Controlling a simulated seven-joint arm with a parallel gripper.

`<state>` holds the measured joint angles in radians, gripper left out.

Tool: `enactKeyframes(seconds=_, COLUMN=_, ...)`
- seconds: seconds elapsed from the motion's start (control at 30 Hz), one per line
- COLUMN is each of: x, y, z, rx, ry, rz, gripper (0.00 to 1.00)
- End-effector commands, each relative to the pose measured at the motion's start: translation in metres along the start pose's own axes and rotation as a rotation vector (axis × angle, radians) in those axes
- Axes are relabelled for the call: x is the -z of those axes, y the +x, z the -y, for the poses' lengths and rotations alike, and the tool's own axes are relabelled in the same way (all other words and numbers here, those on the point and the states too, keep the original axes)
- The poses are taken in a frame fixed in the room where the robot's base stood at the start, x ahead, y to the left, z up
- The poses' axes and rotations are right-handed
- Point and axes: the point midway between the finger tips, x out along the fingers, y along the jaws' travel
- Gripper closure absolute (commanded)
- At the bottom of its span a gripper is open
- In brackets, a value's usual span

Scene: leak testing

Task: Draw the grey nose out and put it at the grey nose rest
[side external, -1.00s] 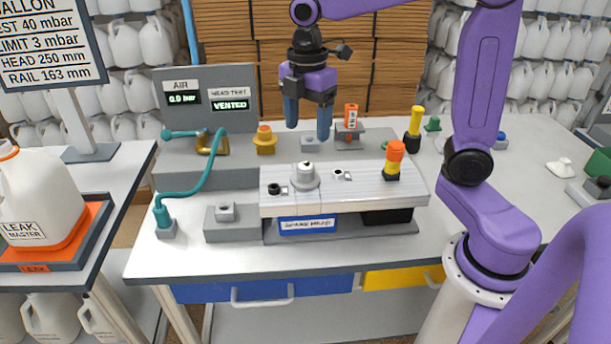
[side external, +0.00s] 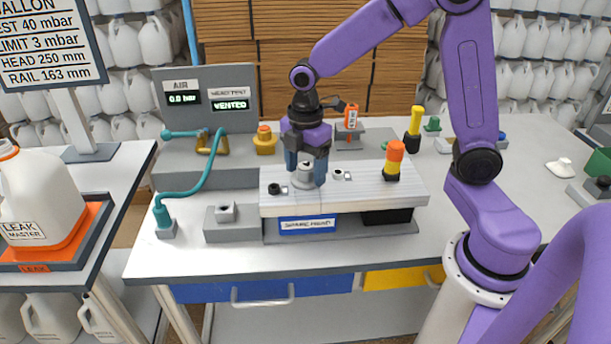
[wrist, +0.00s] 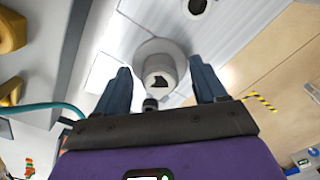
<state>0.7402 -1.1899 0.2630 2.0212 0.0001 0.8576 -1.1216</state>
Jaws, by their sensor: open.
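The grey nose (side external: 305,173) is a round, stepped grey piece seated upright in the pale ribbed bar of the spare head (side external: 350,192). My gripper (side external: 305,183) is over the bar with its blue fingers open on either side of the nose. In the wrist view the nose (wrist: 160,74) shows between the two open fingers (wrist: 159,66), with gaps on both sides. A small grey block with a dark socket (side external: 225,212) stands on a grey plate left of the bar. I cannot tell for certain whether it is the grey nose rest.
A black fitting (side external: 274,188) sits left of the nose on the bar, and an orange-and-yellow piece (side external: 394,160) stands at its right end. A teal hose (side external: 187,193) curves at the left. A brass fitting (side external: 264,140) and an orange labelled piece (side external: 351,117) stand behind.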

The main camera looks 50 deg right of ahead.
Motion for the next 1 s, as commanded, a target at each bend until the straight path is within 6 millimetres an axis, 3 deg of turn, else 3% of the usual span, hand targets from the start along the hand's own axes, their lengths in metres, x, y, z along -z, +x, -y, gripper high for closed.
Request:
enactKeyframes(seconds=0.17, x=0.000, y=0.000, z=0.000, rx=0.000, ry=0.000, rz=0.000, gripper=0.29)
enactKeyframes(seconds=0.2, x=0.000, y=0.000, z=0.000, rx=0.000, ry=0.000, rz=0.000, gripper=0.36)
enactKeyframes(seconds=0.37, x=0.000, y=0.000, z=0.000, rx=0.000, ry=0.000, rz=0.000, gripper=0.88)
enactKeyframes(seconds=0.4, x=0.000, y=0.000, z=0.000, rx=0.000, ry=0.000, rz=0.000, gripper=0.90)
enactKeyframes(seconds=0.77, x=0.000, y=-0.004, z=-0.001, rx=-0.002, ry=0.000, rz=-0.001, gripper=0.90)
enactKeyframes(seconds=1.0, x=0.001, y=-0.028, z=-0.001, rx=-0.006, ry=0.000, rz=-0.003, gripper=0.90)
